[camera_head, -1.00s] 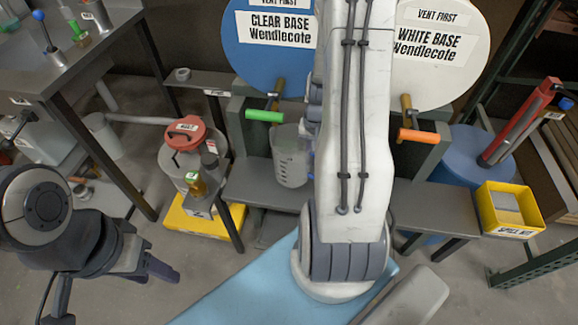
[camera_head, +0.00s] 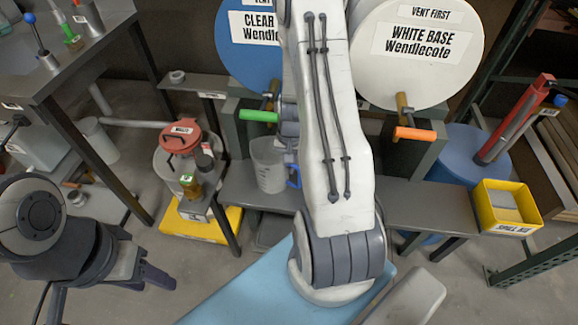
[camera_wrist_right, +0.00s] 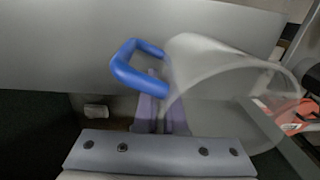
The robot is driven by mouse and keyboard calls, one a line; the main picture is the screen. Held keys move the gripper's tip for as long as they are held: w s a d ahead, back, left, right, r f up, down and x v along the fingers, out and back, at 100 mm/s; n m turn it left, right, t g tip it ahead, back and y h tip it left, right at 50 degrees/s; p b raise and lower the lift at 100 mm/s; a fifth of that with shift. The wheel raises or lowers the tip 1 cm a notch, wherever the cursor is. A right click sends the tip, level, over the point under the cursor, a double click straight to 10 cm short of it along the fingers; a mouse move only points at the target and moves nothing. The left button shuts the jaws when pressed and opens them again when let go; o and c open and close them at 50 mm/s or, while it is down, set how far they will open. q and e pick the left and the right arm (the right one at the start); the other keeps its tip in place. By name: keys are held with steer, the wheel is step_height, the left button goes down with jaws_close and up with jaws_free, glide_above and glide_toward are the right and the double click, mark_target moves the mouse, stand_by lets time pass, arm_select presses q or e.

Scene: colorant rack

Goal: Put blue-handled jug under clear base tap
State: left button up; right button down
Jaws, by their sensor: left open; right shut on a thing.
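The clear jug (camera_head: 268,165) with the blue handle (camera_head: 294,176) is upright just below the green-handled tap (camera_head: 258,116) of the blue clear base drum (camera_head: 238,60). I cannot tell if its bottom touches the grey bench or if it lines up with the spout. In the right wrist view the jug (camera_wrist_right: 215,85) and its blue handle (camera_wrist_right: 128,68) are close in front. My right gripper (camera_wrist_right: 162,112) is shut on the jug at the handle side; my arm hides it in the head view. My left gripper (camera_head: 153,277) is open and empty at the lower left.
The white base drum (camera_head: 420,75) with an orange-handled tap (camera_head: 414,134) stands to the right. A red-lidded pot (camera_head: 180,138) and a small amber bottle (camera_head: 190,184) stand left of the jug. A yellow spill kit bin (camera_head: 506,205) is at far right.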

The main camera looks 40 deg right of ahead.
steer(key=shift+f, duration=0.2)
steer(key=c, duration=1)
jaws_free()
steer(key=shift+r, duration=0.1)
steer(key=shift+r, duration=0.25)
steer(key=r+p, duration=0.1)
steer(key=r, duration=0.5)
steer(key=r+p, duration=0.1)
steer(key=r, duration=0.4)
steer(key=shift+s+d+r, duration=0.15)
steer(key=shift+s+r, duration=0.05)
steer(key=shift+r, duration=0.15)
steer(key=shift+s, duration=0.1)
